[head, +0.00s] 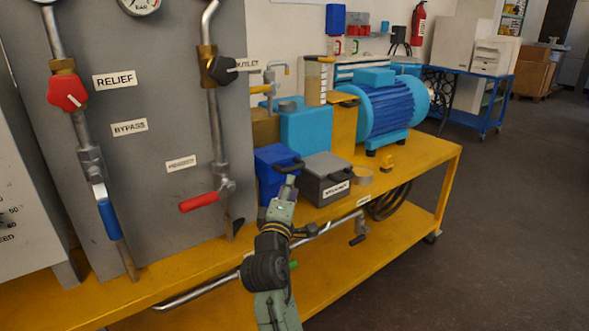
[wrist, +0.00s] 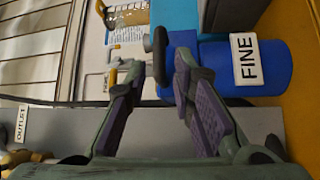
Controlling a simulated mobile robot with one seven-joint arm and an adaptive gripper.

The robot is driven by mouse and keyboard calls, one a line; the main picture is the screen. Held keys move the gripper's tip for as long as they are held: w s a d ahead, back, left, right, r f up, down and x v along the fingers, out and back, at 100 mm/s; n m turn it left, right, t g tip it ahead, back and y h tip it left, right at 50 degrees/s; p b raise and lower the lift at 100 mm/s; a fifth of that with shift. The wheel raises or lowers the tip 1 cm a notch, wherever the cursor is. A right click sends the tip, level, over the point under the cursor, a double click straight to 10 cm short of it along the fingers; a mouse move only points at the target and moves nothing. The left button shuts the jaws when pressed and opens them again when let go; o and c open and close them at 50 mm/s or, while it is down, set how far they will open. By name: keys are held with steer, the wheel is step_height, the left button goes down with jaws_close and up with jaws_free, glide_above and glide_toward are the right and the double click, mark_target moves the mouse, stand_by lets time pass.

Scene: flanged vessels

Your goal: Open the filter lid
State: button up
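A blue filter housing (head: 275,170) with a dark handle (head: 290,167) on its lid stands on the yellow bench. In the wrist view the blue housing (wrist: 265,85) carries a white FINE label, and its dark bar handle (wrist: 160,55) shows between and just beyond my fingertips. The lid looks shut. My gripper (head: 287,185) is in front of the housing near the handle and hides part of its front. In the wrist view my gripper (wrist: 157,70) is open, with a gap between the fingers; I cannot tell whether either touches the handle.
A grey box (head: 327,178) with a dark handle and a label stands close to the right. A grey panel (head: 150,130) with pipes and a red-handled valve (head: 199,202) rises at the left. A blue motor (head: 392,107) stands behind.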

mark_target(294, 166)
steer(key=p+x, duration=0.1)
steer(key=x, duration=0.7)
steer(key=shift+w, duration=0.35)
steer(key=shift+c, duration=0.4)
jaws_close()
